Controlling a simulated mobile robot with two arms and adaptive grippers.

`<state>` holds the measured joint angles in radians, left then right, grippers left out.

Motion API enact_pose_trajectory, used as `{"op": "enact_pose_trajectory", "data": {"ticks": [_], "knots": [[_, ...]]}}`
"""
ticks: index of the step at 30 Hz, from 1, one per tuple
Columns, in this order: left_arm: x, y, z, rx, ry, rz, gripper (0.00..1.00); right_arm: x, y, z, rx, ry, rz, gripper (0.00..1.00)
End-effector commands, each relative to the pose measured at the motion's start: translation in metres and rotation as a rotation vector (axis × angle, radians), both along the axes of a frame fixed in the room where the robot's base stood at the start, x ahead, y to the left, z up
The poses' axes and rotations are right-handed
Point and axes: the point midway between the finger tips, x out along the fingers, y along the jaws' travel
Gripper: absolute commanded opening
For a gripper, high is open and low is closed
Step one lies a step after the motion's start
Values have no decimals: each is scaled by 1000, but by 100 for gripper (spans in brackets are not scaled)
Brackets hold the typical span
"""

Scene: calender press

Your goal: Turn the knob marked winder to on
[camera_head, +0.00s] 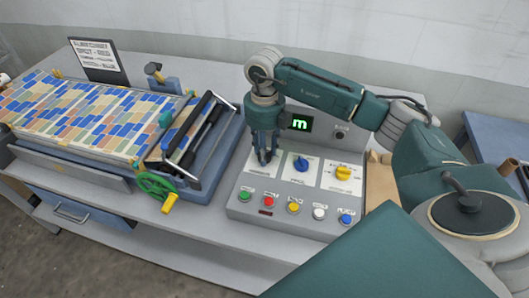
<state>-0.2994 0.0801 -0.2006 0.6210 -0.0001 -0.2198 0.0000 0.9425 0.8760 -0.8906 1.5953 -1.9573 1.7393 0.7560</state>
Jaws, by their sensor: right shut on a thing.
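A grey control panel (244,205) stands in the middle, with a row of white plates. A blue knob (300,163) sits on the middle plate and a yellow knob (343,172) on the right plate. The left plate's knob is mostly hidden behind my right gripper (264,156). That gripper points down at the left plate, its fingers shut on the knob there. The plate labels are too small to read, so I cannot tell which one says winder. My left gripper is not in view.
Below the knobs is a row of coloured push buttons (294,206). A small display (300,123) glows green behind them. To the left stand a tiled press bed (85,115), a roller frame (205,135) and a green handwheel (153,185) with a yellow handle.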

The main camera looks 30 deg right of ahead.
Motion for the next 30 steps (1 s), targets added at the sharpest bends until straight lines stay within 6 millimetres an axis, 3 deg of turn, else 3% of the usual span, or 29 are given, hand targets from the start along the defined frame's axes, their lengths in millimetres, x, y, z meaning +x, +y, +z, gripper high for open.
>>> {"op": "enact_pose_trajectory", "data": {"ticks": [9,26,27,29,30], "knots": [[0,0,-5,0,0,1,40,2,-1,2,-2,-7,-128,5],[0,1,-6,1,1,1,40,2,-2,3,-1,-8,-156,5],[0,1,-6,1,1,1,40,2,-2,3,-1,-8,-155,39],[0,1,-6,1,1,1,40,2,-1,3,-1,-7,-155,50],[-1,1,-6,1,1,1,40,2,-1,2,-1,-6,-154,50]]}}
